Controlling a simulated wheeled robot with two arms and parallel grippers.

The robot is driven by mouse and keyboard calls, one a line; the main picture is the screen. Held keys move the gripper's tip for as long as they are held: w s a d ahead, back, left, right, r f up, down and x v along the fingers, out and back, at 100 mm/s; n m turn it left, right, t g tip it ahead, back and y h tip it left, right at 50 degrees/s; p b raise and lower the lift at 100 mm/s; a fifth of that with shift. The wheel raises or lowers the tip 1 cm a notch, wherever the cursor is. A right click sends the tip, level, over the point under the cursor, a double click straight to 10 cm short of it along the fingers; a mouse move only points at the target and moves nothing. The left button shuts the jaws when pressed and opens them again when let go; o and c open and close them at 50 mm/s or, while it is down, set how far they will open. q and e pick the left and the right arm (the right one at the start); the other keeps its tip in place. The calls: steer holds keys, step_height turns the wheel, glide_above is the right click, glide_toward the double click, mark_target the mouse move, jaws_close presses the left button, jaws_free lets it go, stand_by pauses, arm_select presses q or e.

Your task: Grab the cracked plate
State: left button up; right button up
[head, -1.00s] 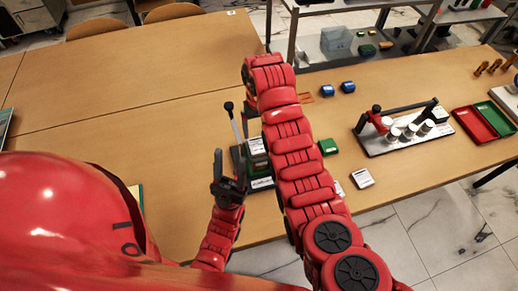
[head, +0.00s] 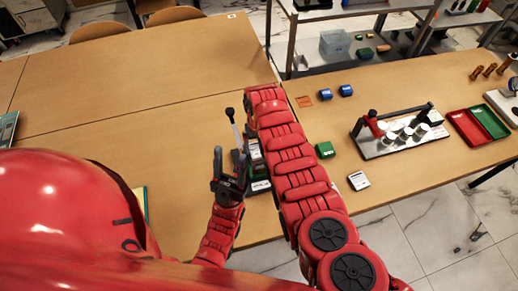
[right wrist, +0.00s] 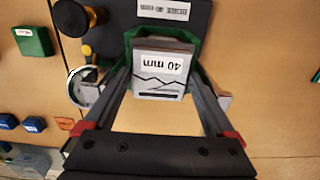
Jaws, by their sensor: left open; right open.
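The cracked plate (right wrist: 160,75) is a grey block with a white "40 mm" label and a jagged dark line across its face. In the right wrist view it sits in a green holder (right wrist: 196,48) on a dark base. My right gripper (right wrist: 160,82) is open, with a finger on each side of the plate; I cannot tell whether they touch it. In the head view my right arm hides this gripper and part of the stand (head: 256,158). My left gripper (head: 229,165) is open and empty, just left of the stand.
A black-knobbed lever (head: 231,118) rises beside the stand. A green block (head: 325,150), a white labelled block (head: 358,181) and blue blocks (head: 346,90) lie to the right. A rack with white cylinders (head: 400,132) and a red tray (head: 468,126) stand further right.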

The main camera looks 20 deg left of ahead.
steer(key=c, duration=1.2)
steer(key=shift+r, duration=0.1)
